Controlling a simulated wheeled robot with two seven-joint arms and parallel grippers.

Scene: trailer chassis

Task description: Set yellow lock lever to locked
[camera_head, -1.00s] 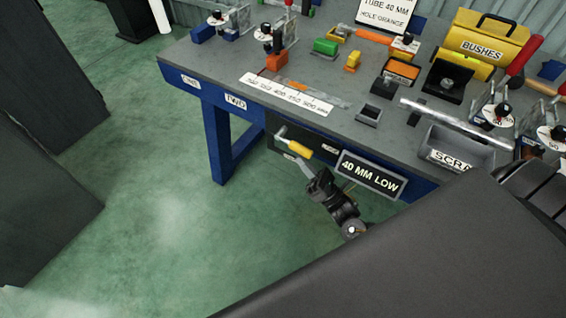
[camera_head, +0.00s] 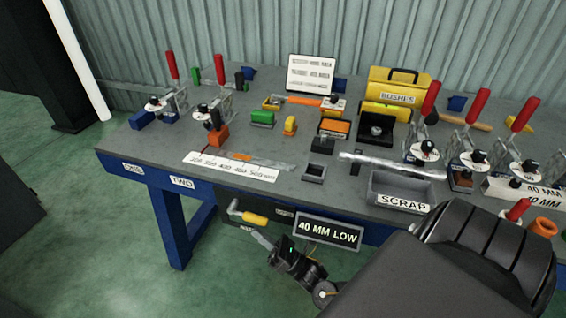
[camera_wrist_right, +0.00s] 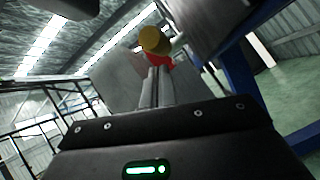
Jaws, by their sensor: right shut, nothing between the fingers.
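The yellow lock lever (camera_head: 255,219) has a yellow grip and a pale metal end, and sits at the front side of the bench, left of the 40 MM LOW sign. My right gripper (camera_head: 259,237) is shut and empty just below the yellow grip. In the right wrist view, my shut fingers (camera_wrist_right: 157,85) point at a round yellow end (camera_wrist_right: 154,40) with a red part (camera_wrist_right: 159,61) beside it. Whether the fingers touch the lever cannot be told. The lever's base and any lock marking are unclear. My left gripper is not in view.
The grey bench (camera_head: 150,150) has a blue frame. The 40 MM LOW sign (camera_head: 328,232) hangs close to my right gripper. A SCRAP bin (camera_head: 400,190), red-handled clamps and a yellow BUSHES box (camera_head: 392,92) stand on top. Green floor (camera_head: 100,250) is clear at left.

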